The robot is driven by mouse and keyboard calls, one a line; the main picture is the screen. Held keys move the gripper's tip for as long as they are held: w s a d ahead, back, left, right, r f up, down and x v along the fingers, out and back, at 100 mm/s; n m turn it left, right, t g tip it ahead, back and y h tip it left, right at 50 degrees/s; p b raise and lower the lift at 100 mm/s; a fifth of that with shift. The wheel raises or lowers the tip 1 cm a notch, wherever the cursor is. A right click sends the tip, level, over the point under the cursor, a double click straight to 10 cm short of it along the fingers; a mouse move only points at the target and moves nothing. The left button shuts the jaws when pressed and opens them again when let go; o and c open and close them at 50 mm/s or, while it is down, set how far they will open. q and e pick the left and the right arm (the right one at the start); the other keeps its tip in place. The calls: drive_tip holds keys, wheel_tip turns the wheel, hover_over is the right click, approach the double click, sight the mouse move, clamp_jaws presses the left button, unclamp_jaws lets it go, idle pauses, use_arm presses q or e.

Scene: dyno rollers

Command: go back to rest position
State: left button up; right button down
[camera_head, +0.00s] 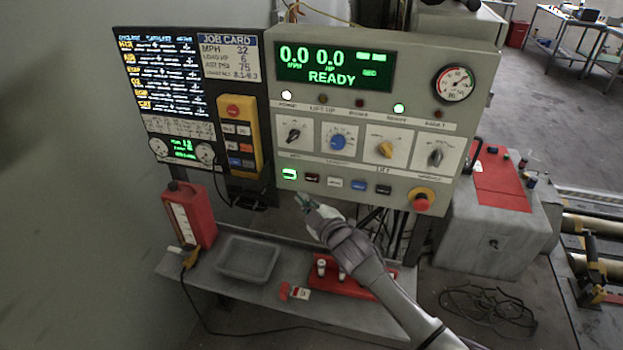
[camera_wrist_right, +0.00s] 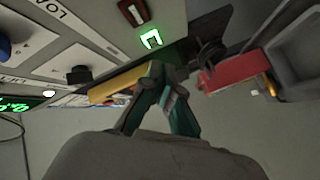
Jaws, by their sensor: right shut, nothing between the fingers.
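My right gripper (camera_head: 305,201) is in front of the lower left part of the control panel (camera_head: 366,60), just below its row of push buttons. It is shut and empty, and its closed fingers (camera_wrist_right: 165,92) also show in the right wrist view. A lit green button (camera_head: 289,174) is just above the fingertips in the head view; it glows in the right wrist view (camera_wrist_right: 150,38) too. The panel display (camera_head: 334,68) reads 0.0, 0.0 and READY. My left gripper is not in view.
Below the panel is a shelf (camera_head: 205,273) with a grey tray (camera_head: 247,259), a red bottle-like container (camera_head: 192,213) and a red holder (camera_head: 345,285) with white pieces. A yellow pendant (camera_head: 239,134) hangs left of the panel. A grey cabinet (camera_head: 490,235) stands at the right.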

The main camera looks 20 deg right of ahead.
drive_tip(key=s+f+m+g+h, duration=0.2)
drive_tip(key=s+f+m+g, duration=0.15)
drive_tip(key=s+f, duration=0.4)
drive_tip(key=s+d+f+m+g+h, duration=0.15)
drive_tip(key=s+m+g, duration=0.7)
drive_tip(key=s, duration=2.45)
wheel_tip(320, 180, down, 32)
drive_tip(key=s+n+g+b, duration=0.2)
drive_tip(key=s+g+b, duration=0.1)
drive_tip(key=b, duration=0.1)
drive_tip(key=s+d+f+b, duration=0.1)
drive_tip(key=s+d+f, duration=0.1)
drive_tip(key=s+f, duration=1.3)
drive_tip(key=shift+d+f+g+b, duration=0.3)
drive_tip(key=shift+d+f+g, duration=0.1)
drive_tip(key=shift+f, duration=0.35)
